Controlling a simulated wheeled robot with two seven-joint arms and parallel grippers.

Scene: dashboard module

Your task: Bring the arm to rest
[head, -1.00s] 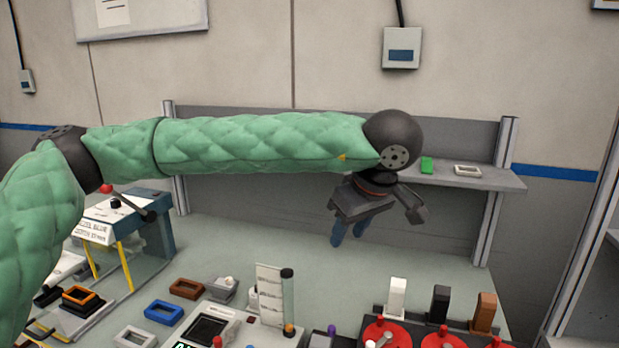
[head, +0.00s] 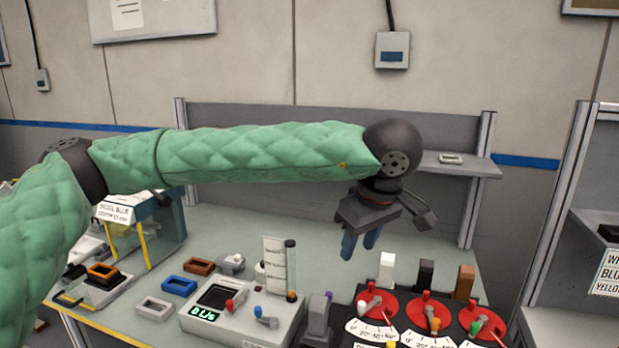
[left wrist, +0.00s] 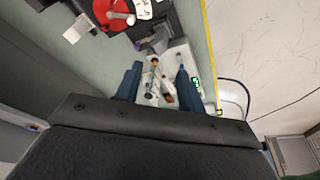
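My left arm (head: 260,152) in its green quilted sleeve stretches from the left across the head view, nearly level above the table. My left gripper (head: 360,245) hangs from the dark wrist with its blue fingers pointing down. In the left wrist view the fingers (left wrist: 158,82) stand apart with a clear gap, and nothing is held between them. My right gripper is not in view.
The table (head: 225,230) holds coloured frames, including a blue one (head: 179,286), and red dials (head: 427,312) at the front right. A back shelf (head: 470,166) carries a pale frame. A labelled rack (head: 590,225) stands at the right.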

